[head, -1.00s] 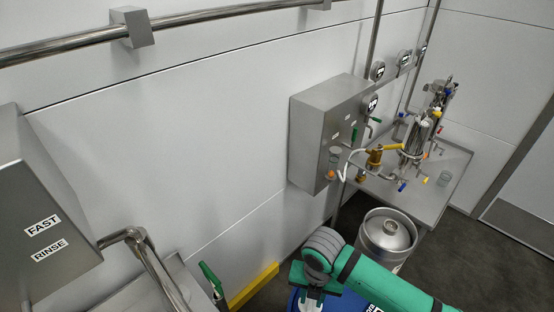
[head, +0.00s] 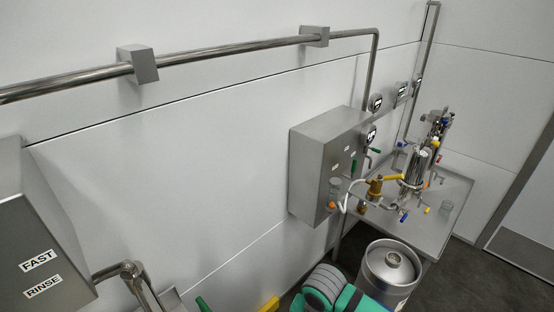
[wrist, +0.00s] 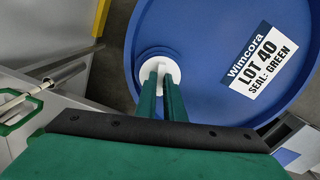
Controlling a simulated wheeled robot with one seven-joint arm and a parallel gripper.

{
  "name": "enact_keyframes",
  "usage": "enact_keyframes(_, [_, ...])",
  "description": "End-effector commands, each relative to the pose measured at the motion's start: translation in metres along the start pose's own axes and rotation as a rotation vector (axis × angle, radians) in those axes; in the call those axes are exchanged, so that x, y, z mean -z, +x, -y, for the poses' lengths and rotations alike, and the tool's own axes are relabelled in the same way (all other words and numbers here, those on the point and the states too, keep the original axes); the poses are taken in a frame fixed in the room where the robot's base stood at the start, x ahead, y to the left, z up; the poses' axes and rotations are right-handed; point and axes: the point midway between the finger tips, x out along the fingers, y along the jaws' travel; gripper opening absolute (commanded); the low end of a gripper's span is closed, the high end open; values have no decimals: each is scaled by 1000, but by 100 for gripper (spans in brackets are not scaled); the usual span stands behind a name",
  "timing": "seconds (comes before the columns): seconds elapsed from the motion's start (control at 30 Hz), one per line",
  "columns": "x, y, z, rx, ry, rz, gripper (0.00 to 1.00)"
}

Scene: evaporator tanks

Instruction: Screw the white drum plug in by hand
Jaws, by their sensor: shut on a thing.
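The white drum plug (wrist: 158,65) shows in the wrist view at the upper middle, over the round opening near the left edge of the blue drum (wrist: 205,35). My gripper (wrist: 160,80) has its two green fingers shut on the plug from above. The fingers hide part of the plug, and I cannot tell how deep it sits in the opening. A white label (wrist: 263,60) on the drum lid reads "Wimcora LOT 40 SEAL: GREEN". In the head view only part of my arm shows at the bottom; the plug and the drum are out of sight.
A steel keg (head: 390,270) stands near my arm in the head view. A grey wall box (head: 320,165) and a table (head: 440,225) with steel vessels are behind it. A grey cabinet marked FAST and RINSE (head: 40,250) is at the left.

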Motion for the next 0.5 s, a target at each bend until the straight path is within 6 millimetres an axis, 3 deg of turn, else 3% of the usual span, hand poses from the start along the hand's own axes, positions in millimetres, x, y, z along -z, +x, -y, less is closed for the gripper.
enact_keyframes(0.5, [0,0,0,0,140,-1,0])
